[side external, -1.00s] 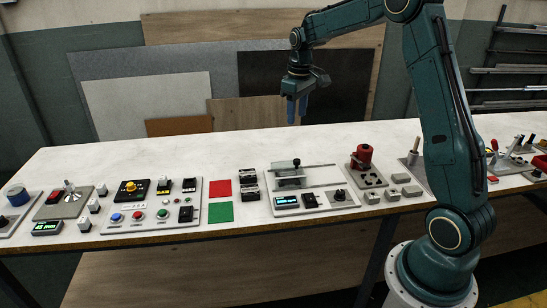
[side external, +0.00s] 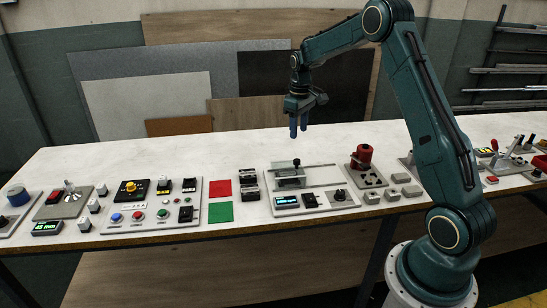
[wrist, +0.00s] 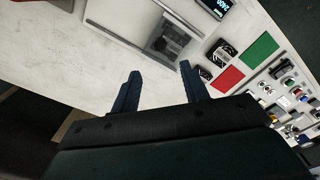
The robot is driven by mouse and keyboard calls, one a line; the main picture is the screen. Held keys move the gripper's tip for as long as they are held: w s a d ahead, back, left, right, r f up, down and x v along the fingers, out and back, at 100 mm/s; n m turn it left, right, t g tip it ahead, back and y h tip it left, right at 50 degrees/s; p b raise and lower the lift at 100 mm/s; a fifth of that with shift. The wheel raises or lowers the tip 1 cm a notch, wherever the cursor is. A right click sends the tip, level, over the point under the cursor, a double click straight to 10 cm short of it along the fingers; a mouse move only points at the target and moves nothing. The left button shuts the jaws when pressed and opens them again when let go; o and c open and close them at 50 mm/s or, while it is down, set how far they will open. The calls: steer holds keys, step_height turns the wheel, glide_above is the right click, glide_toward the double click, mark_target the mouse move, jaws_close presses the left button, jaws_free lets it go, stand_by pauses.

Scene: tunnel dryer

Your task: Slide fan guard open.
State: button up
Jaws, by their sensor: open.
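The fan guard (side external: 291,181) is a grey see-through sliding plate with a dark knob (side external: 297,163) on top. It sits at the left end of two thin rails on a light panel (side external: 345,208). The guard also shows in the wrist view (wrist: 170,40), near the top centre. My gripper (side external: 298,132) is above the table behind the guard, fingers pointing down, apart from it. In the wrist view my gripper (wrist: 160,85) has its two blue fingers spread with nothing between them.
A lit display (side external: 287,201) and a rotary knob (side external: 340,194) sit in front of the rails. A red device (side external: 362,157) stands to the right. Red (side external: 220,188) and green (side external: 220,212) squares lie to the left. The table behind the panel is clear.

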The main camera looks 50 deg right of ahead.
mark_target(297, 160)
step_height(297, 160, down, 11)
steer(key=shift+f, duration=0.1)
stand_by(0.4)
jaws_close()
